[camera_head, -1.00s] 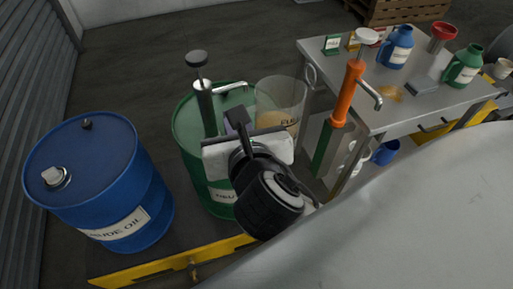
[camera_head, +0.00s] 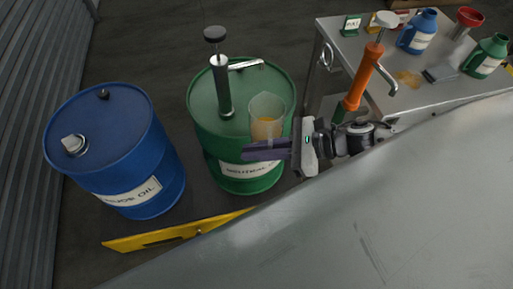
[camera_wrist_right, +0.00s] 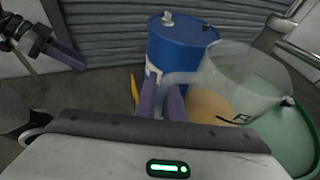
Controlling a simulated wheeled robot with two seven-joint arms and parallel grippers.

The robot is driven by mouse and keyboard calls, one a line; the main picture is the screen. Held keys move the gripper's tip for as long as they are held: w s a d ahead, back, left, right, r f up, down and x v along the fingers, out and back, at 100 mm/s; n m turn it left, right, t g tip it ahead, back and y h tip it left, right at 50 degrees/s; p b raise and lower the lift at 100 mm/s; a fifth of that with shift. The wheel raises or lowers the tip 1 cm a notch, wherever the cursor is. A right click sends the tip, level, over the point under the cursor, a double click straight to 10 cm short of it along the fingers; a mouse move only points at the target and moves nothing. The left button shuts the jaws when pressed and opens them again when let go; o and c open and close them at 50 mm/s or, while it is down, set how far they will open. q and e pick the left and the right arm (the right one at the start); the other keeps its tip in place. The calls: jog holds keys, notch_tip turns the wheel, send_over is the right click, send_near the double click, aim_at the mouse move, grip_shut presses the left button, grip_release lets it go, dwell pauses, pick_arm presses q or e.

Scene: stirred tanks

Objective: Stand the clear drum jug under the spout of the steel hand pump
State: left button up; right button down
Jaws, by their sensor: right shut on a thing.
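The clear jug (camera_head: 267,107) with amber liquid is held upright by my right gripper (camera_head: 262,149), shut on its handle. In the right wrist view the jug (camera_wrist_right: 240,75) is right of the purple fingers (camera_wrist_right: 162,98). The steel hand pump (camera_head: 222,85) stands on the green drum (camera_head: 270,75). Its chrome spout (camera_head: 245,65) points right. The jug shows in front of the drum's right side, nearer me than the spout and not under it. Part of my left gripper (camera_wrist_right: 62,48) shows at the upper left of the right wrist view; its opening is unclear.
A blue drum (camera_head: 110,130) stands left of the green one, with a yellow rail (camera_head: 170,233) in front. At right, a steel table (camera_head: 335,38) carries an orange pump (camera_head: 361,82), a blue jug (camera_head: 418,33), a green jug (camera_head: 484,55) and a red funnel (camera_head: 470,17).

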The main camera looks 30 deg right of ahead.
aim_at(255, 139)
jog(key=shift+d+r, duration=0.1)
jog(key=shift+s+d, duration=0.1)
jog(key=shift+d, duration=0.05)
